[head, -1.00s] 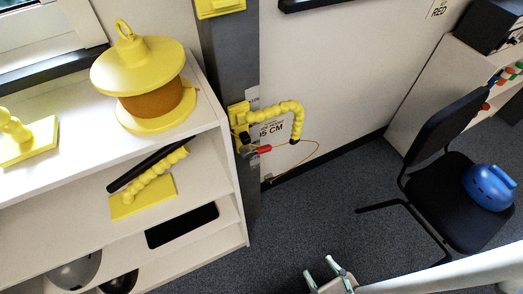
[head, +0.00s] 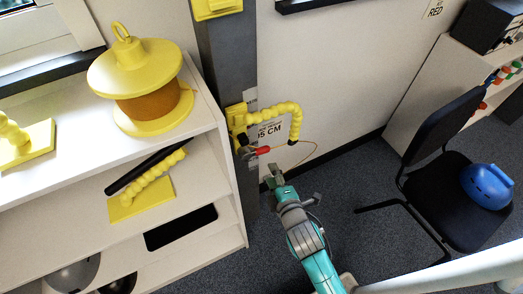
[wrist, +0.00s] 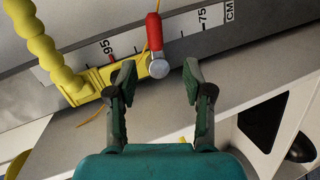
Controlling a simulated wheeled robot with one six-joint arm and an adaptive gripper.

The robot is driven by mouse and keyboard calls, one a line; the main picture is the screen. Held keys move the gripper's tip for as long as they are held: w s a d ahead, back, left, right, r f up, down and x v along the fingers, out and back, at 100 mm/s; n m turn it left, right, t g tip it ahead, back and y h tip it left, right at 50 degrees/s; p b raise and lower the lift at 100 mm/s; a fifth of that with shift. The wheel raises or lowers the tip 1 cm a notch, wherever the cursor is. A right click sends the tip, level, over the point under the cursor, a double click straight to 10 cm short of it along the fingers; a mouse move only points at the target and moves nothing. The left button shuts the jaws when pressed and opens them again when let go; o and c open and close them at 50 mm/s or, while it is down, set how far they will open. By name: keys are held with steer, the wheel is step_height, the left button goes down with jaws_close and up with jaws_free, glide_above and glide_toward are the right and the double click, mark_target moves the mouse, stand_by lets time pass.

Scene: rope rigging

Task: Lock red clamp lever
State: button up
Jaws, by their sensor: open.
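The red clamp lever (head: 263,150) shows on the grey post (head: 226,90), below the yellow beaded arm (head: 284,108). In the wrist view the red lever (wrist: 154,32) sticks up from a round metal pivot (wrist: 159,68), next to a yellow bracket (wrist: 85,87) on a scale marked in CM. My gripper (head: 272,174) is just below the lever in the head view. In the wrist view my gripper (wrist: 158,80) is open, with one finger on each side of the pivot and nothing held. Whether a fingertip touches the clamp I cannot tell.
A thin orange cord (head: 312,153) hangs by the clamp. White shelves (head: 215,160) with a yellow lantern-like object (head: 138,85) stand left of the post. A dark chair (head: 433,160) holding a blue object (head: 488,186) stands right. Floor between is clear.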

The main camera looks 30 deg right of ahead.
mark_target(263, 153)
steer(key=x, duration=0.8)
steer(key=r+x, duration=0.1)
steer(key=x, duration=0.3)
steer(key=shift+w+d+f, duration=0.1)
steer(key=shift+w+d, duration=0.1)
jaws_close()
